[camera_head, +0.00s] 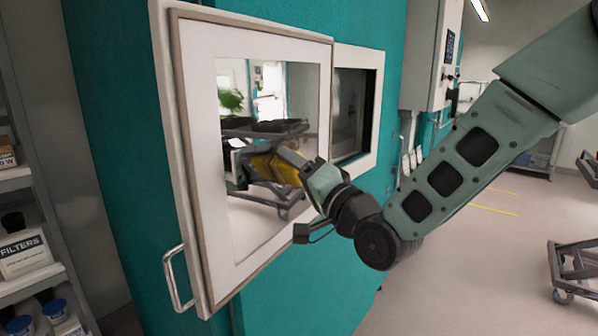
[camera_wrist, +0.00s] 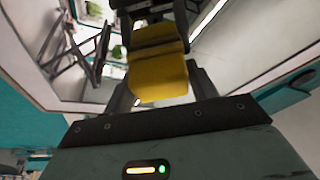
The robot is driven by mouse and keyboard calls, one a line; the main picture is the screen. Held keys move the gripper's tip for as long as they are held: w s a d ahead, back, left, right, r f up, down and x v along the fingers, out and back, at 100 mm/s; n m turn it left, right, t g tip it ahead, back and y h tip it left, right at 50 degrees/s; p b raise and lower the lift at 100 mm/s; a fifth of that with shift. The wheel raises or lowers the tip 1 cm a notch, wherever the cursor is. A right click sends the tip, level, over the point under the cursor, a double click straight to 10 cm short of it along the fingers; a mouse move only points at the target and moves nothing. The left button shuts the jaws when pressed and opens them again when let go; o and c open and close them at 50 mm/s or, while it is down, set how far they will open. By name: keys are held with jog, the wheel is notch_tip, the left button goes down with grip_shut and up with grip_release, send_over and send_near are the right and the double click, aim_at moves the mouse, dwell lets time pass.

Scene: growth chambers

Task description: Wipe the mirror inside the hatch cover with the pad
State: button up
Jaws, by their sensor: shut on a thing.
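The hatch cover (camera_head: 190,110) stands swung open from the teal wall, with a white frame around its mirror (camera_head: 252,226). The mirror also shows in the wrist view (camera_wrist: 82,82), with reflections of carts, a plant and my arm. My gripper (camera_head: 290,166) is shut on the yellow pad (camera_head: 287,172) and is up against the middle to right part of the mirror. In the wrist view the pad (camera_wrist: 160,80) sits between the fingers, with its reflection just beyond it. Whether the pad touches the glass I cannot tell for sure.
The hatch opening (camera_head: 352,112) is dark, behind and right of the cover. A metal handle (camera_head: 176,280) is on the cover's lower left edge. Shelves with a filters box (camera_head: 24,254) stand at the left. A wheeled cart (camera_head: 574,275) stands on open floor at the right.

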aim_at(302, 148)
jog(key=shift+w+a, duration=0.45)
jog(key=shift+a, duration=0.35)
jog(key=shift+w+d+b, duration=0.45)
jog(key=shift+w+d, duration=0.6)
jog(key=shift+w, duration=0.45)
jog(key=shift+w+d+b, duration=0.4)
jog(key=shift+w+d, duration=0.65)
jog(key=shift+w, duration=0.5)
jog(key=shift+w+d+b, duration=0.45)
jog(key=shift+w+d, duration=0.6)
jog(key=shift+w, duration=0.45)
jog(key=shift+s+a, duration=0.1)
